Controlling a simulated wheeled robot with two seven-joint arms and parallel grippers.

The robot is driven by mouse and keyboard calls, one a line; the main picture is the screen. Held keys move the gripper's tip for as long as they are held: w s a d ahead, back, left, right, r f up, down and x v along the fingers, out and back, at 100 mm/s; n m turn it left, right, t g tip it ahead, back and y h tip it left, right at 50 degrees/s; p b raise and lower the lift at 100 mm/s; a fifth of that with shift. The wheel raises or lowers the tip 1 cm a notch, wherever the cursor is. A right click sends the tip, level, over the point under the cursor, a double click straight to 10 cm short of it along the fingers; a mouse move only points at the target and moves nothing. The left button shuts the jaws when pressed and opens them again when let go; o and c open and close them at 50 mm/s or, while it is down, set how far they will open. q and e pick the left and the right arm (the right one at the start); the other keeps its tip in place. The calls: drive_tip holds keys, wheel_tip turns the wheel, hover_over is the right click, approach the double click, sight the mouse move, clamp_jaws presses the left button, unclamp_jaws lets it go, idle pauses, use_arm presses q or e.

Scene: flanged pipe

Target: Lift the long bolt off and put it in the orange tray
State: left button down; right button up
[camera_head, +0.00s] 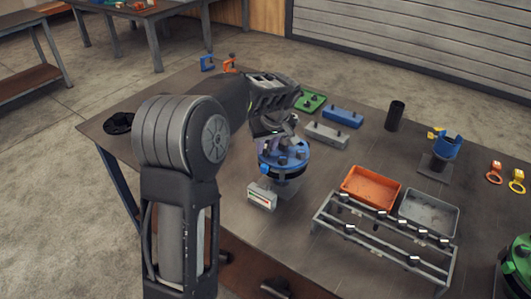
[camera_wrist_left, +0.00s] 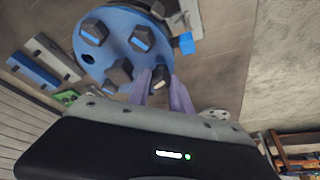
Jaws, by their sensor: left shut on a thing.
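The blue round flange (camera_head: 283,160) stands upright on a pipe on the table, with several dark bolts on its top. My left gripper (camera_head: 272,138) is directly above the flange's far left side, pointing down. In the left wrist view the flange (camera_wrist_left: 112,38) shows dark hex bolt heads and an open hole at its edge. The left fingers (camera_wrist_left: 162,88) are shut on a dark bolt (camera_wrist_left: 157,97), mostly hidden between them at the flange's rim. I cannot tell whether its shank is still in the flange. The orange tray (camera_head: 369,187) is right of the flange and looks empty.
A grey tray (camera_head: 429,213) is beside the orange one, behind a metal rack (camera_head: 385,232) with several bolts. A small gauge box (camera_head: 262,197) stands in front of the flange. Blue and grey blocks (camera_head: 326,136), a black cylinder (camera_head: 395,115) and a blue holder (camera_head: 445,147) stand behind.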

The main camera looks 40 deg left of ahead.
idle(0.5)
use_arm(q)
wheel_tip(320, 180, up, 10)
drive_tip(key=b, duration=0.1)
idle(0.4)
idle(0.5)
wheel_tip(320, 180, up, 5)
drive_tip(key=p, duration=0.3)
drive_tip(key=shift+p, duration=0.4)
